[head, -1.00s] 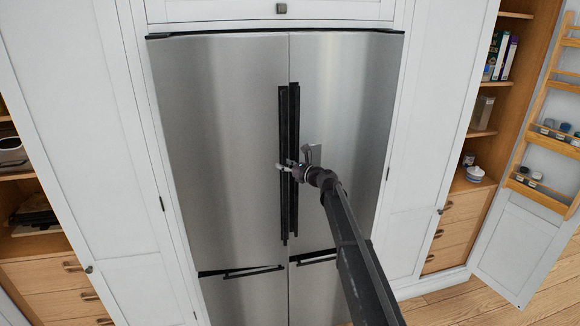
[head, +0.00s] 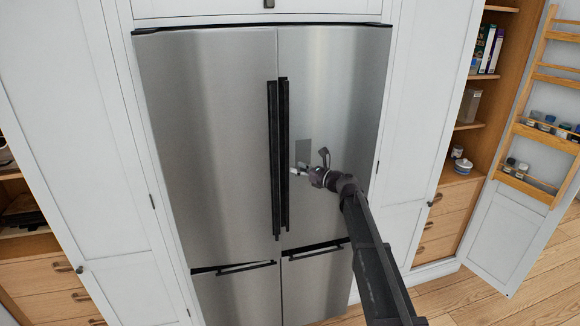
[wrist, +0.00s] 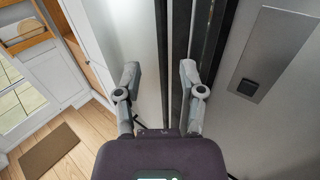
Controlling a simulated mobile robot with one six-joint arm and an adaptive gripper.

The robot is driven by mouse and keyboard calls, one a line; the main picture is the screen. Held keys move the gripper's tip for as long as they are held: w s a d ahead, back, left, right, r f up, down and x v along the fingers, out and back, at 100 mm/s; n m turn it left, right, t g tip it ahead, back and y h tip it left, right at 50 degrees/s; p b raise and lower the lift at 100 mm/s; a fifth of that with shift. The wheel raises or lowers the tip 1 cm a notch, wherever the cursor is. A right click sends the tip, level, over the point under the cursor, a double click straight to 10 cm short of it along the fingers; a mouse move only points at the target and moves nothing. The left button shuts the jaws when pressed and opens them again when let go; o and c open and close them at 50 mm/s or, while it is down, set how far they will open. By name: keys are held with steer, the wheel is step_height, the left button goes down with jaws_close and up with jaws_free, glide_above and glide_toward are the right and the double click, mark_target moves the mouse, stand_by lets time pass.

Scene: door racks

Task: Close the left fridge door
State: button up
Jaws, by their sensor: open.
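The left fridge door (head: 205,130) is a tall steel panel. In the head view it looks about flush with the right fridge door (head: 345,100), with no clear gap between them. The long black left handle (head: 273,165) and right handle (head: 285,120) stand side by side at the middle seam. My gripper (head: 296,170) is just right of the handles, in front of the right door. In the wrist view my gripper (wrist: 159,80) is open and empty, its two fingers apart, with dark vertical handle bars beyond them. Contact with the handles cannot be told.
Lower drawers with black handles (head: 232,267) sit beneath the doors. White cabinet panels flank the fridge. An open cabinet door with a wooden rack (head: 548,130) stands at the right. Wooden floor (head: 500,300) is clear at the lower right.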

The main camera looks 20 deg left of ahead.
steer(key=shift+s+d, duration=0.1)
steer(key=shift+d, duration=0.35)
steer(key=shift+f, duration=0.1)
steer(key=c, duration=0.5)
steer(key=shift+s+a+f, duration=0.1)
steer(key=shift+f, duration=0.05)
jaws_close()
steer(key=s+a+f+m+t+h+b, duration=0.1)
steer(key=s+f+m+t+h+b, duration=0.3)
steer(key=f+m+b, duration=0.8)
steer(key=s+a+f+m+t+h+b, duration=0.2)
steer(key=s+f+m+t+h+b, duration=0.2)
steer(key=f+m+b, duration=0.9)
steer(key=shift+s+a+m+t, duration=0.15)
steer(key=shift+s+m+t, duration=0.75)
steer(key=shift+s+t, duration=0.65)
